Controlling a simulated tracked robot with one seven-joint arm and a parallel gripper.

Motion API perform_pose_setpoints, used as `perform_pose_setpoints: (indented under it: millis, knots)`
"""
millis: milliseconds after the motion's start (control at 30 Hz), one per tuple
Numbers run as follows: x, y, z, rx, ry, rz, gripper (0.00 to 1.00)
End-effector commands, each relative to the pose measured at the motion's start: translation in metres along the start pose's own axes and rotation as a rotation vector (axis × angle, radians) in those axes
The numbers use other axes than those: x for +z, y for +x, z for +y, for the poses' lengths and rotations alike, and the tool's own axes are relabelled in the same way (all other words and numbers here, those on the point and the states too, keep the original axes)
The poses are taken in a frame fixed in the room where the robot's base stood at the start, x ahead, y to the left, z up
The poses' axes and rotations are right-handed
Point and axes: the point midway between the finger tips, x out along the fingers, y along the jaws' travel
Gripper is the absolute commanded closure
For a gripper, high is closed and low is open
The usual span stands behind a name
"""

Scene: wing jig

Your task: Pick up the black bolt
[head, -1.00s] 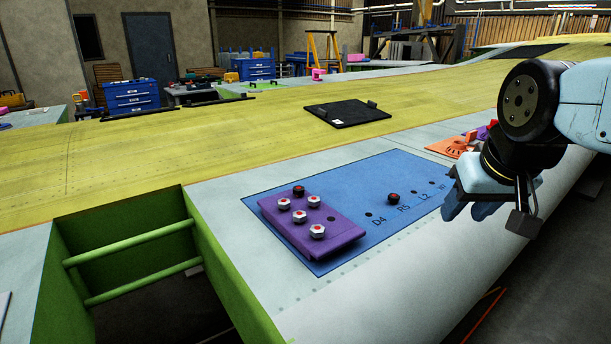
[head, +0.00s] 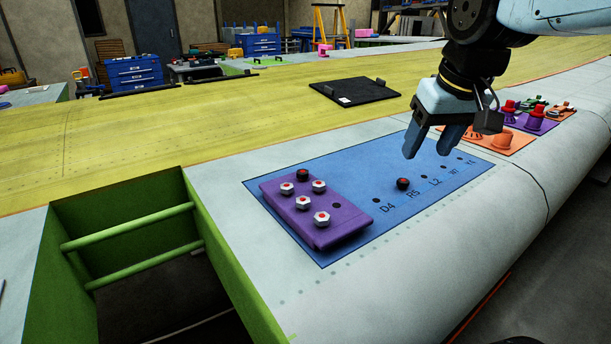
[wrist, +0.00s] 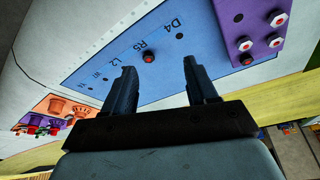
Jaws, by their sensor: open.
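A black bolt (head: 403,184) with a red centre stands on the blue panel (head: 350,211) by the R5 mark. It also shows in the wrist view (wrist: 149,57), between the finger lines. Another black bolt (head: 302,174) with a red centre sits at the back of the purple block (head: 343,234); the wrist view shows it too (wrist: 247,61). My gripper (head: 428,148) is open and empty, above the panel and apart from the bolt by R5. Its fingers point down at a tilt.
Several silver bolts (head: 322,219) with red centres stand on the purple block. An orange plate (head: 488,139) and a purple plate (head: 528,121) with parts lie right of the panel. A black tray (head: 362,89) lies on the yellow wing skin. Green rails cross an open bay (head: 130,240) at left.

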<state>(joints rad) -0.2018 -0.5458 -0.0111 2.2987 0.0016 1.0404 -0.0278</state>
Motion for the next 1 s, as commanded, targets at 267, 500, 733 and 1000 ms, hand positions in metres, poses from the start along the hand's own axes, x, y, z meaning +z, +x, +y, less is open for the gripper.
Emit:
perform_pose_setpoints:
  millis: [267,500,733,1000]
  knots:
    - [-0.077,-0.001,-0.071,-0.066,-0.244,-0.16,0.43]
    - [-0.12,0.005,-0.143,-0.091,-0.428,-0.277,0.43]
    - [-0.135,0.01,-0.183,-0.095,-0.517,-0.332,0.43]
    - [-0.127,0.036,-0.188,-0.095,-0.53,-0.344,0.43]
